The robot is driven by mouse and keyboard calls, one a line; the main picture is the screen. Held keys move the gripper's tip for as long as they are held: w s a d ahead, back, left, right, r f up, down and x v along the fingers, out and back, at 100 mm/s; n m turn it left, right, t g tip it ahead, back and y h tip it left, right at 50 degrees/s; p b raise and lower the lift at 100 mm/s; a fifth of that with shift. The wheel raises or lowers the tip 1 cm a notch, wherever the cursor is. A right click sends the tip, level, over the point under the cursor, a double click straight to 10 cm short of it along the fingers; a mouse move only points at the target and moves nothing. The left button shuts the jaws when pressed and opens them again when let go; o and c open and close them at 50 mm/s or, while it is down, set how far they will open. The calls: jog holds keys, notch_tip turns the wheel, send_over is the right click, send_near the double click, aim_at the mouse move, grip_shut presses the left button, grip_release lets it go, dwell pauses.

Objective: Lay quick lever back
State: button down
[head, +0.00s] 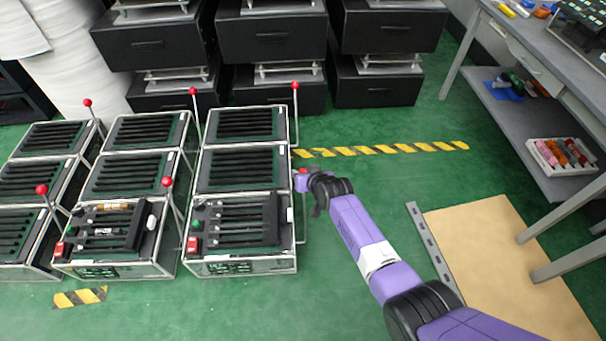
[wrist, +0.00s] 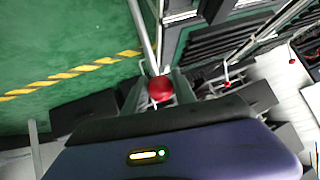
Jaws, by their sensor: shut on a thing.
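The lever in my grip has a red ball knob (head: 302,172) on a thin metal rod at the right side of the front right fixture (head: 240,225). My gripper (head: 308,180) is at this knob, shut on it. In the wrist view the red knob (wrist: 161,89) sits between the two fingers, and the metal rod (wrist: 143,35) runs up and away from it. The wrist and fingers partly hide the knob and rod in the head view. I cannot read any label naming the lever.
Other red-knobbed levers stand nearby, one upright behind (head: 295,87) and one to the left (head: 167,182). Black drawer units (head: 272,38) line the back. A grey workbench (head: 550,60) stands at the right. Green floor with a yellow-black stripe (head: 380,149) is clear behind my arm.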

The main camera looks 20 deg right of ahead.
jog(key=c, duration=1)
grip_release()
jog(key=shift+w, duration=0.1)
jog(key=shift+c, duration=0.2)
jog(key=shift+s+r+p, duration=0.35)
jog(key=shift+p, duration=0.15)
jog(key=p+v, duration=0.4)
jog(key=v, duration=0.2)
jog(key=shift+s+r, duration=0.15)
jog(key=shift+s, duration=0.2)
jog(key=shift+d, duration=0.1)
